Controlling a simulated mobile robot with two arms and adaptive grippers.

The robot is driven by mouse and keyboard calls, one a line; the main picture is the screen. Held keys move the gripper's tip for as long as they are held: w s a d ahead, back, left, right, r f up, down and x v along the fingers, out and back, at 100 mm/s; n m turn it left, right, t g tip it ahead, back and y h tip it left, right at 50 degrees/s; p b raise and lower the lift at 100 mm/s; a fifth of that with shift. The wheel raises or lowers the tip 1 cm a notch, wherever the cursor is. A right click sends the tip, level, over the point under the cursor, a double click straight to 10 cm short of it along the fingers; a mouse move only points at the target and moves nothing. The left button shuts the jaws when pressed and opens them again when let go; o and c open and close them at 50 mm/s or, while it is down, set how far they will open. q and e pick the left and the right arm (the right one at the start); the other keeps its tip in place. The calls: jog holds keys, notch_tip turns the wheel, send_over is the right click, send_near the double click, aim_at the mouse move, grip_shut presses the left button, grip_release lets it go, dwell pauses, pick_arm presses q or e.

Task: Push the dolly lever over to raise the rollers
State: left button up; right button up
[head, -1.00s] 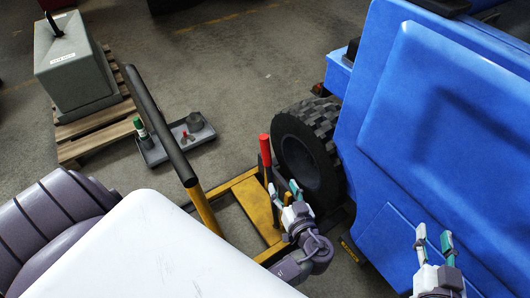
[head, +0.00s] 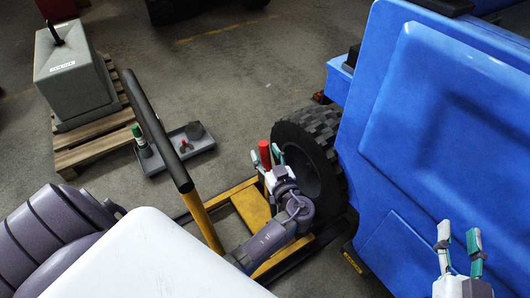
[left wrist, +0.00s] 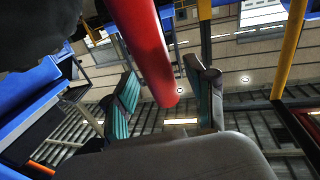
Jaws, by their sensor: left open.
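The dolly lever has a red grip (head: 265,155), standing beside the wheel on the yellow dolly frame (head: 250,203). My left gripper (head: 266,157) is at the red grip with its fingers open. In the left wrist view the red grip (left wrist: 146,48) comes down between the two teal-padded fingers of the left gripper (left wrist: 165,98), with gaps visible on both sides. The lever's lower part is hidden behind my left arm in the head view. My right gripper (head: 459,244) is open and empty at the lower right, in front of the blue vehicle.
A knobby tyre (head: 310,150) stands close to the lever, next to the blue vehicle body (head: 440,120). The dolly's black handle bar (head: 155,130) rises at the left. A grey tray (head: 178,148) and a pallet (head: 95,143) with a grey weight (head: 75,80) lie beyond.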

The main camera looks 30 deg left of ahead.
pick_arm(q)
jog(key=shift+w+a, duration=0.25)
jog(key=shift+a, duration=0.1)
jog(key=shift+c, duration=0.2)
grip_shut()
